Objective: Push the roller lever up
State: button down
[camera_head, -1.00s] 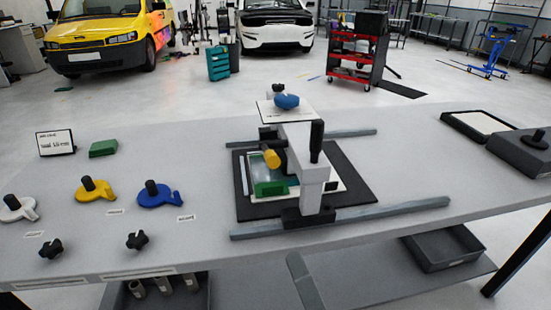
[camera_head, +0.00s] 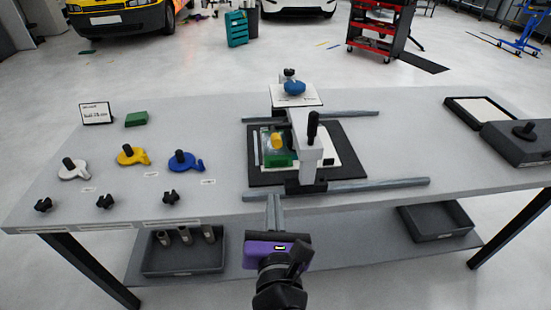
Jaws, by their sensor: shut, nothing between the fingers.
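The roller device is a white gantry (camera_head: 305,152) over a dark mat with a green-edged panel, set across two grey rails. A black upright lever (camera_head: 313,127) stands on its right side, most likely the roller lever. A yellow knob (camera_head: 277,141) sits left of it. My gripper (camera_head: 274,198) is shut and empty, its two grey fingers together and pointing away toward the device. In the picture the fingertips overlap the left part of the front rail (camera_head: 370,187), below and left of the lever. I cannot tell whether they touch the rail.
White, yellow and blue handled pieces (camera_head: 183,161) and several black knobs (camera_head: 171,197) lie on the table's left. A blue object (camera_head: 294,88) sits on a white plate behind the gantry. A dark box (camera_head: 520,142) stands at right.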

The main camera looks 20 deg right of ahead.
aim_at(274, 135)
dwell(0.4)
jog(key=w+d+r+p, duration=0.2)
jog(key=w+d+p, duration=0.1)
jog(key=w, duration=0.7)
jog(key=shift+w+d+r, duration=0.15)
jog(key=shift+d+r, duration=0.2)
jog(key=shift+d, duration=0.5)
jog(key=shift+r+p, duration=0.15)
jog(key=shift+p, duration=0.15)
